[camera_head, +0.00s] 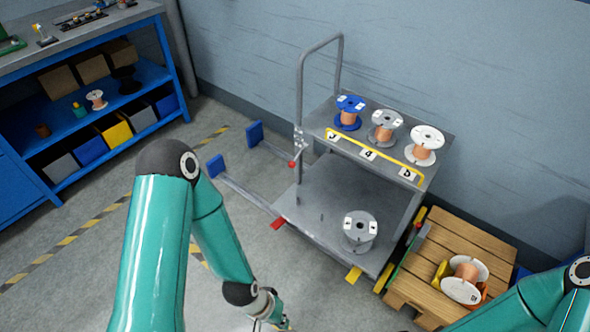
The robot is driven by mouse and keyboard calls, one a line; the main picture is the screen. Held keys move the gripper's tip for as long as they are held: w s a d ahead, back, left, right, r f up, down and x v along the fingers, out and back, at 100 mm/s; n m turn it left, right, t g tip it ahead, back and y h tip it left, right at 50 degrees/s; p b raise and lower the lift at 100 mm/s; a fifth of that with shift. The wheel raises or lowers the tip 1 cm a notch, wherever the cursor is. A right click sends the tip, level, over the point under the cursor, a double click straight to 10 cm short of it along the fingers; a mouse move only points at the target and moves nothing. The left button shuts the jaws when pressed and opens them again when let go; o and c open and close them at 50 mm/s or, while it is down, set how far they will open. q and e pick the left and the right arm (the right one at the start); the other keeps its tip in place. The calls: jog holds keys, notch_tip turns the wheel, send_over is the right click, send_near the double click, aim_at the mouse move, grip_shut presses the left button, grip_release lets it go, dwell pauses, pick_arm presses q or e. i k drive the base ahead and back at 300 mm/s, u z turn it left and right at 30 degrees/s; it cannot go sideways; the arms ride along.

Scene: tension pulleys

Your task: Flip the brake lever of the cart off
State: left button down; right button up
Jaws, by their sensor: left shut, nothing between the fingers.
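The grey cart (318,205) stands right of centre, with a tall tube handle at its left end. A small red-tipped lever (293,163) sits on the handle post. A red tab (278,223) sticks out at the left corner of the cart's lower deck. I cannot tell which of these is the brake lever. My left gripper (282,322) is at the bottom edge, partly cut off, below and apart from both red parts. It is shut and empty. My right arm comes in at the bottom right, its gripper out of view.
Blue, grey and white spools of copper wire (383,133) stand on the top shelf, and a grey spool (359,231) on the lower deck. A wooden pallet (450,243) with a spool is at right. Rails with blue end plates (216,166) lie left; a blue workbench (150,60) stands behind.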

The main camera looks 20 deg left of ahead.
aim_at(291, 164)
jog(key=i, duration=1)
